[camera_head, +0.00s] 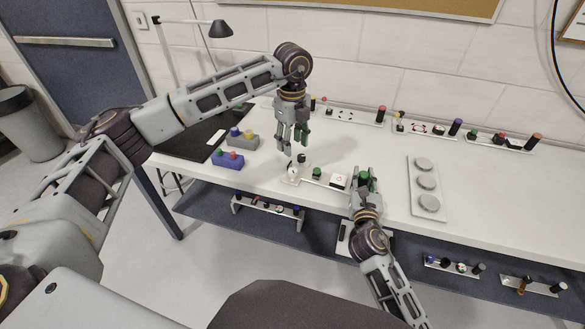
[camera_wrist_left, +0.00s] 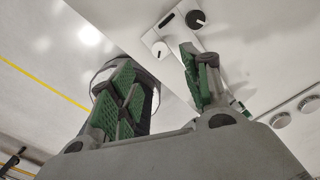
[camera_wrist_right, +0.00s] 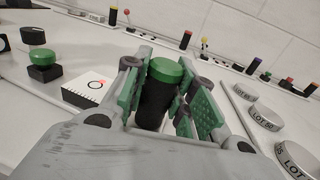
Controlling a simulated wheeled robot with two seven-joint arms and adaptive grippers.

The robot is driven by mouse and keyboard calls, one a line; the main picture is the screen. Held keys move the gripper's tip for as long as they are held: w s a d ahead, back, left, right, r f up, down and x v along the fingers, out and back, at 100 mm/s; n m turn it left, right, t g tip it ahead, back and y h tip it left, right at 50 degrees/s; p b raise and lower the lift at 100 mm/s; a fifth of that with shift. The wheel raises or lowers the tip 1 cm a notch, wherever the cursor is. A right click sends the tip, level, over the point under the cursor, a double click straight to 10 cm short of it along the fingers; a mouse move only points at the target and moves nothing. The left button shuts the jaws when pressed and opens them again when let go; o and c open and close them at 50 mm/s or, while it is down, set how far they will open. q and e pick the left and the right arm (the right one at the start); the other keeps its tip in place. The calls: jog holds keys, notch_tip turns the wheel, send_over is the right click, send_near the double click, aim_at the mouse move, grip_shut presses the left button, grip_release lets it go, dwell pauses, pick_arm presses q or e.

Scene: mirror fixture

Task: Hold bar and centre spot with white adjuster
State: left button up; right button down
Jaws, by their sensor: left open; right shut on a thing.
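My right gripper (camera_head: 366,178) is shut on an upright black bar with a green cap (camera_wrist_right: 158,95). The bar stands at the right end of the fixture. My left gripper (camera_head: 292,146) is open and empty, above the fixture's left end. In the left wrist view, the white adjuster (camera_wrist_left: 160,50) is a round knob with a dark mark, beyond the open fingers (camera_wrist_left: 160,85) and not touched. A black knob (camera_wrist_left: 195,19) sits beside it. A white box with a red ring (camera_wrist_right: 91,90) shows in the right wrist view; a spot inside the ring is too small to tell.
A green button (camera_wrist_right: 42,58) stands between the black knob and the white box. A plate with several grey discs (camera_head: 426,180) lies right of my right gripper. Blue (camera_head: 228,159) and grey (camera_head: 243,138) button boxes stand at left. Other fixtures line the wall.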

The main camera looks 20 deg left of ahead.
aim_at(292, 170)
pick_arm(q)
jog(key=shift+f, duration=5.4)
jog(key=shift+c, duration=0.5)
jog(key=c, duration=1)
